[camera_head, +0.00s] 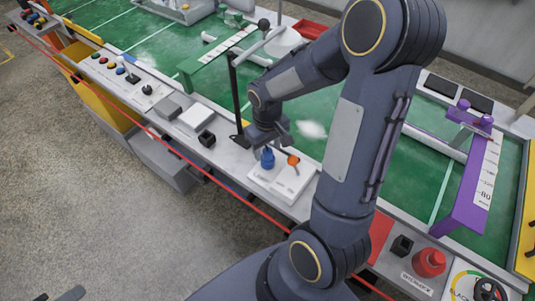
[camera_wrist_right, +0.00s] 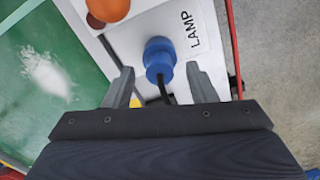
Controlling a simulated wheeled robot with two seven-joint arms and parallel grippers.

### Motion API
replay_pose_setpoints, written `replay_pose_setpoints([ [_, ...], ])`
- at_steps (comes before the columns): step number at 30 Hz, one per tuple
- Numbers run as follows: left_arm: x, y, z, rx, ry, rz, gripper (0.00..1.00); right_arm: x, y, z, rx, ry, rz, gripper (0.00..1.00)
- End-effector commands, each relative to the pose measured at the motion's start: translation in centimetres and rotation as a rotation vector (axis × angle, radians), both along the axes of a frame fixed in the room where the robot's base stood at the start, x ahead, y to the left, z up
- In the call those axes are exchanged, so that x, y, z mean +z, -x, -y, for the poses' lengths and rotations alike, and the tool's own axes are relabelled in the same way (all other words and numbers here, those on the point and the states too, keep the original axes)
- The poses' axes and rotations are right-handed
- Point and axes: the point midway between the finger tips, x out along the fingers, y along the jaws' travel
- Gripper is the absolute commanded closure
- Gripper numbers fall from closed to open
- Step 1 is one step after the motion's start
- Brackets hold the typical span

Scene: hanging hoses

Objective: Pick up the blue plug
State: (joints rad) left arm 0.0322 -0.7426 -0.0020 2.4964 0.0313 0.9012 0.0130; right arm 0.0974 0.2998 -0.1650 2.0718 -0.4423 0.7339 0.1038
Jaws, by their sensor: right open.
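The blue plug (camera_head: 267,157) stands on a white panel (camera_head: 293,188) at the table's near edge in the head view. In the right wrist view the blue plug (camera_wrist_right: 159,58) has a dark cable running from it toward my gripper, beside the printed word LAMP. My right gripper (camera_head: 264,139) is open just above the plug. In the wrist view its two fingers (camera_wrist_right: 160,72) lie one on each side of the plug, with gaps showing between. Dark pieces (camera_head: 70,294) at the bottom left edge of the head view may be my left gripper; its jaws cannot be made out.
An orange plug (camera_head: 293,160) is close beside the blue one. A thin black post (camera_head: 236,95) stands just left of my right gripper. A small black socket block (camera_head: 206,138) is further left. A red line (camera_head: 130,113) runs along the table front.

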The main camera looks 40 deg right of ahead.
Motion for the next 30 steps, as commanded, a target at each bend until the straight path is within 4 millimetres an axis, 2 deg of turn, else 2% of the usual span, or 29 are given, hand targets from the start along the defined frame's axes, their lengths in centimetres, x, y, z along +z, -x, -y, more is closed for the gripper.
replay_pose_setpoints([
  [3,-0.06,0.0,0.0,0.0,0.0,0.0,0.64,-0.93,0.04,0.0,0.0,-0.001,-0.001,0.49],
  [10,-0.06,0.0,0.0,0.0,0.0,0.0,0.64,-0.98,0.01,0.0,0.0,-0.001,0.001,0.49],
  [21,-0.06,0.0,0.0,0.0,0.0,0.0,0.64,-0.96,0.01,-0.01,0.0,-0.001,0.001,0.97],
  [30,-0.02,0.0,0.0,0.0,0.0,0.0,0.64,-0.69,-0.03,0.0,0.0,-0.001,0.002,0.97],
])
